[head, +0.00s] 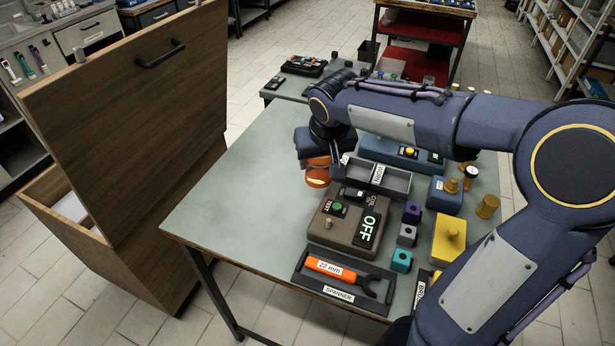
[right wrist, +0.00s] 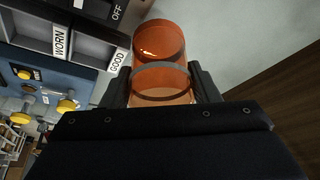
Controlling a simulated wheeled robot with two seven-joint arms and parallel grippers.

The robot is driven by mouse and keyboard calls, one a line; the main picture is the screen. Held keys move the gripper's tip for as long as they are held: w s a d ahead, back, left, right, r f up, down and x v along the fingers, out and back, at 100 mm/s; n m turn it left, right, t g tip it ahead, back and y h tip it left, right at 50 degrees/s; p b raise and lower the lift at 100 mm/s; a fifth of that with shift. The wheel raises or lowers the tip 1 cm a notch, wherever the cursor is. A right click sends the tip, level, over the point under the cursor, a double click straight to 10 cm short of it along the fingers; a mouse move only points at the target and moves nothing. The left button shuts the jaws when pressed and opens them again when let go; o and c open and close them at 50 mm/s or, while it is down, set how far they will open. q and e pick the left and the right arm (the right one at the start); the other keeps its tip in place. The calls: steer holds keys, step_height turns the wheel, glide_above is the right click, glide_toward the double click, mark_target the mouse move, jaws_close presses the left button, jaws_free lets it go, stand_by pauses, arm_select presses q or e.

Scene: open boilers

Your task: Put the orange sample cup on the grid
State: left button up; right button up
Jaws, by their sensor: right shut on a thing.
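The orange sample cup (head: 318,178) hangs under my right gripper (head: 319,161), above the grey-green table, left of the coil tester. In the right wrist view the see-through orange cup (right wrist: 159,42) with a grey band sits between the two fingers of my right gripper (right wrist: 162,88), which is shut on it. The cup looks clear of the table, but its exact height is hard to tell. I cannot make out a grid in either view; my arm hides part of the table. My left gripper is not in view.
A grey divided tray (head: 393,181), marked WORN and GOOD in the right wrist view, lies right of the cup. The brown tester (head: 335,233) reads OFF. An orange spanner (head: 345,270) lies in front. A wooden lid (head: 130,120) stands at left. The table's left part is clear.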

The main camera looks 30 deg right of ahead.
mark_target(306, 177)
steer(key=a+f, duration=0.1)
steer(key=w+a+f, duration=0.1)
steer(key=f, duration=0.1)
steer(key=shift+w+a+f, duration=0.15)
steer(key=shift+a, duration=0.1)
steer(key=shift+a+f, duration=0.1)
steer(key=shift+f, duration=1.6)
steer(key=shift+f, duration=0.1)
steer(key=o, duration=1)
